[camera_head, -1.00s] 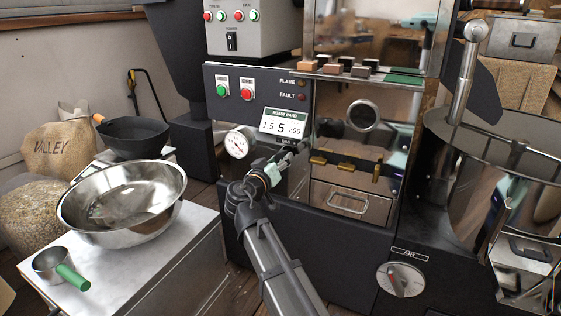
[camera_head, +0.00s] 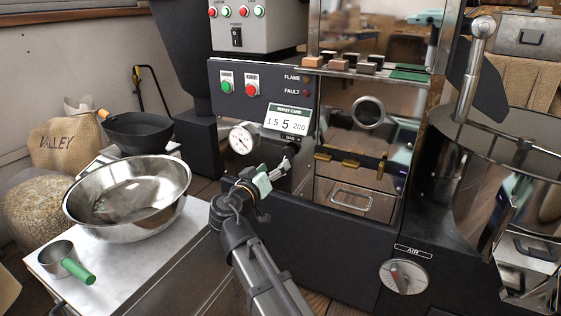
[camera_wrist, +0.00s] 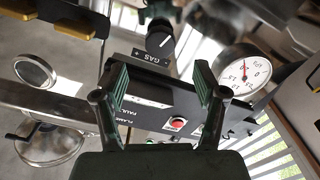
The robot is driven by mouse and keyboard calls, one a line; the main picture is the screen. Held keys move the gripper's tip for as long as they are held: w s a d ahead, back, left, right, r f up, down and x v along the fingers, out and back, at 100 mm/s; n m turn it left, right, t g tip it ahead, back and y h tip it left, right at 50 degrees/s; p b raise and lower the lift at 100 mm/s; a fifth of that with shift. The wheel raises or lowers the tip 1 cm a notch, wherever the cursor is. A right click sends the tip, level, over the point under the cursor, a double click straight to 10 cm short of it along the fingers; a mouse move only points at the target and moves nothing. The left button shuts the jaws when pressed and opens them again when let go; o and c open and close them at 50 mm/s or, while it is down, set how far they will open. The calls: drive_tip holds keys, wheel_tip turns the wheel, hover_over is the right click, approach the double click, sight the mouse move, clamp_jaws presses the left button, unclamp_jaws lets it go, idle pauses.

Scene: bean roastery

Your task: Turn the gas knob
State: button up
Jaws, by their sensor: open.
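The gas knob (camera_wrist: 160,38) is a black round knob with a white pointer line, beside a plate marked GAS (camera_wrist: 152,58) in the wrist view. My gripper (camera_wrist: 162,76) is open, with its two green-padded fingers apart and nothing between them. The knob lies beyond the fingertips, roughly in line with the gap, and appears untouched. In the head view my gripper (camera_head: 276,173) is in front of the roaster's dark panel, below the roast card.
A round pressure gauge (camera_head: 242,138) sits left of the roast card (camera_head: 287,121); brass handles (camera_head: 350,163) are to the right. The air dial (camera_head: 403,277) is lower right. A steel bowl (camera_head: 128,197) and green-handled scoop (camera_head: 66,263) stand on the left cart.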

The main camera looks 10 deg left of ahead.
drive_tip(key=shift+v, duration=2.2)
